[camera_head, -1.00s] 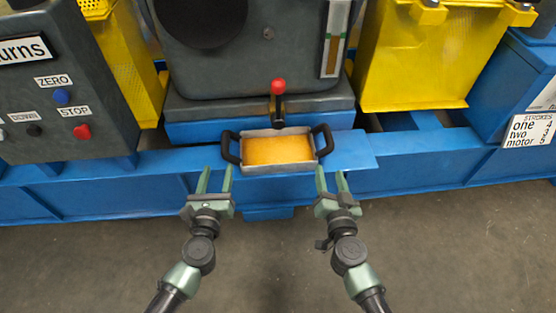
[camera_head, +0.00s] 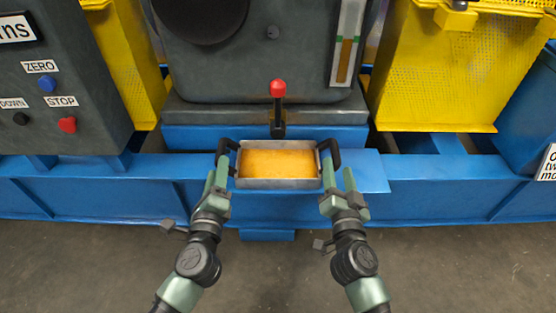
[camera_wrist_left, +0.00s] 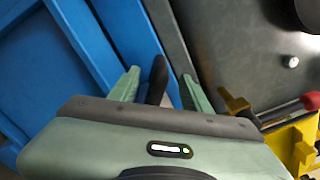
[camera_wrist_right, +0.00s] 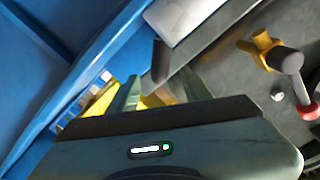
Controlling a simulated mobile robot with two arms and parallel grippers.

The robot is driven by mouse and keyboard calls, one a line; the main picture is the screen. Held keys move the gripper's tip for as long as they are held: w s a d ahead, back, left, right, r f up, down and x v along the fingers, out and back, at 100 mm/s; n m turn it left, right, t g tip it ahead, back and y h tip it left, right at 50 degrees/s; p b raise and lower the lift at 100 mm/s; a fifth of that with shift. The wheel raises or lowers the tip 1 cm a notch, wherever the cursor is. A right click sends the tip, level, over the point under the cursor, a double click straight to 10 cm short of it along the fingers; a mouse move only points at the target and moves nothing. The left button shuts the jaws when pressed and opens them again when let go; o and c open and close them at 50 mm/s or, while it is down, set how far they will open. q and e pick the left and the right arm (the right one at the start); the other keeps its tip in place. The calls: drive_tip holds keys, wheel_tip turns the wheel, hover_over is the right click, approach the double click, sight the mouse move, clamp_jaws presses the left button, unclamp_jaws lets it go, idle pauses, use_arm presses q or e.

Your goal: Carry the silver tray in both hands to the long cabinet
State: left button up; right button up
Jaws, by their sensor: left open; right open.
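The silver tray (camera_head: 278,184) has an amber-coloured inside and a black handle at each end. It sits on the blue ledge of the machine in the head view. My left gripper (camera_head: 217,175) is open at the tray's left handle (camera_head: 224,147). In the left wrist view that handle (camera_wrist_left: 157,78) shows between the two fingers. My right gripper (camera_head: 336,178) is open at the right handle (camera_head: 331,152). In the right wrist view the handle (camera_wrist_right: 160,62) stands between or just beyond the fingers; I cannot tell which. The long cabinet cannot be made out.
A red-knobbed lever (camera_head: 278,90) stands just behind the tray, before the grey machine housing (camera_head: 260,60). A grey control panel (camera_head: 60,90) is at left. A yellow guard (camera_head: 440,70) is at right. Bare floor (camera_head: 450,270) lies in front of the blue base.

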sight(221, 150)
use_arm(q)
drive_tip(key=w, duration=0.7)
drive_tip(key=shift+w, duration=0.25)
use_arm(e)
drive_tip(key=w, duration=0.7)
drive_tip(key=shift+w, duration=0.3)
use_arm(q)
clamp_jaws()
use_arm(e)
clamp_jaws()
drive_tip(key=shift+d, duration=0.1)
drive_tip(key=shift+f, duration=0.1)
use_arm(q)
drive_tip(key=shift+r, duration=0.1)
